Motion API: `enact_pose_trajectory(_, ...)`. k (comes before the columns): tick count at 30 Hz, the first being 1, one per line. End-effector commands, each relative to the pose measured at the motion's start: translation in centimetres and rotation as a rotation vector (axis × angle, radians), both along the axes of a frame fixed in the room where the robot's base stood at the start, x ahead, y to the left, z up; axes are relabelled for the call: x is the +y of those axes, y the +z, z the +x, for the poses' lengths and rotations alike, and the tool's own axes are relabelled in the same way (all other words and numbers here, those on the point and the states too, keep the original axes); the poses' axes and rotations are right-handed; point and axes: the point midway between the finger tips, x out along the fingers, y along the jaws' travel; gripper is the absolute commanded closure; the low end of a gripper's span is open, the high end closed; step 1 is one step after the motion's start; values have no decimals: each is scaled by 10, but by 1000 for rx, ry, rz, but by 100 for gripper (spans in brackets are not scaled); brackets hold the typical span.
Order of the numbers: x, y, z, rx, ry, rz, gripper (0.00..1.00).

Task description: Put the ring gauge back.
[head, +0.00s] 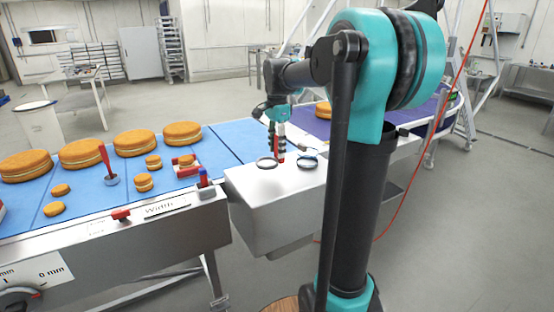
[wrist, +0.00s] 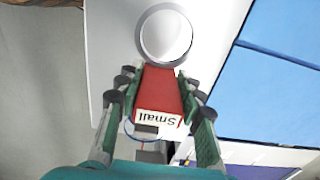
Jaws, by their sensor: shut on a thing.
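The ring gauge (wrist: 162,88) has a red handle with a white label reading "Small" and a grey ring at its far end. My gripper (wrist: 158,97) is shut on the red handle, one finger on each side. The ring (wrist: 140,36) extends beyond the fingertips over a pale surface. In the head view my gripper (head: 279,142) points down above the grey metal worktop (head: 250,190), with red between its fingers. A dark ring (head: 266,162) shows just left of the fingertips, apparently the gauge's. I cannot tell whether it touches the worktop.
A second round item with a dark lower part (head: 308,163) is close right of my gripper. A blue conveyor (head: 222,140) with several filled rounds (head: 135,143) runs left. A red-handled tool (head: 111,178) stands on it. A purple belt (head: 315,128) lies behind the worktop.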

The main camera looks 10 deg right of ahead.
Motion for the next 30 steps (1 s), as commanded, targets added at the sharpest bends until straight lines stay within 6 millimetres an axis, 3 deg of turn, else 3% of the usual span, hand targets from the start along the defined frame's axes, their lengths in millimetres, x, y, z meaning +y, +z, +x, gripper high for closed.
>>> enact_pose_trajectory(13, 0, -42, 0, 0, 0, 0, 93)
enact_pose_trajectory(24, 0, -46, 0, 0, 0, 0, 93)
enact_pose_trajectory(25, 0, -46, 0, 0, 0, 0, 59)
enact_pose_trajectory(30, 0, -46, 0, 0, 0, 0, 42)
